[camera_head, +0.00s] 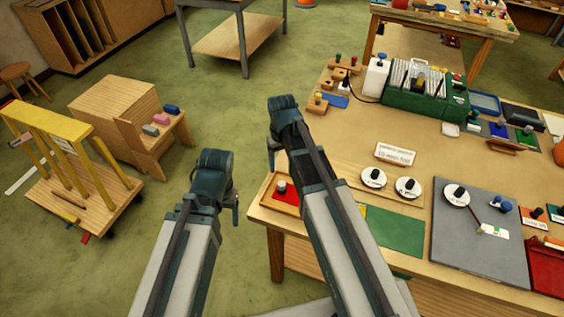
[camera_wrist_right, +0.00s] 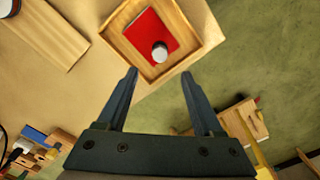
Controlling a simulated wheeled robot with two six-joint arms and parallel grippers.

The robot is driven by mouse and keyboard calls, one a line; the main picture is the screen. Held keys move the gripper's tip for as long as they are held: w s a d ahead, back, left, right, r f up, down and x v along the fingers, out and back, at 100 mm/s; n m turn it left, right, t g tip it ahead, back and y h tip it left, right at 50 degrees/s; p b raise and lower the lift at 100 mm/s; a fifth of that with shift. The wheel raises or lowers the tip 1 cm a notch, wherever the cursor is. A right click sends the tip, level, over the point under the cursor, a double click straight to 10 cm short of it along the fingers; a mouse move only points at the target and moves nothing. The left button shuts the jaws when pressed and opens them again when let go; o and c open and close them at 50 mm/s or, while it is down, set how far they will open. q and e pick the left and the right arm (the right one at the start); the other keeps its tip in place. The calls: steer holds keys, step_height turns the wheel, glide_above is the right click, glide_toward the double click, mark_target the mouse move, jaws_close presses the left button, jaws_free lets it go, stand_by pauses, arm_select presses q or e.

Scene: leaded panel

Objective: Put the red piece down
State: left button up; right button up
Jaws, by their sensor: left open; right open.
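The red piece (camera_head: 291,196) lies flat in a small wooden tray (camera_head: 264,202) at the near left corner of the table, with a grey-white knob on it. In the right wrist view the red piece (camera_wrist_right: 147,30) sits inside the tray (camera_wrist_right: 111,35), apart from its rim on the near side. My right gripper (camera_wrist_right: 159,74) is open and empty, its fingertips short of the tray's edge. In the head view the right arm hides part of the tray's surroundings. My left gripper (camera_head: 235,208) is open and empty, over the floor left of the table.
A green sheet (camera_head: 396,230), a grey board (camera_head: 470,215) and round white pieces with black knobs (camera_head: 373,177) lie on the table. A green box (camera_head: 420,97) stands further back.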

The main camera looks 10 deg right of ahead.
steer(key=s+a, duration=0.4)
steer(key=s, duration=0.4)
steer(key=s+a+n+h, duration=0.1)
steer(key=s+a, duration=0.3)
steer(key=s, duration=0.3)
steer(key=shift+s+n, duration=0.3)
steer(key=shift+s, duration=0.05)
steer(key=shift+a, duration=0.1)
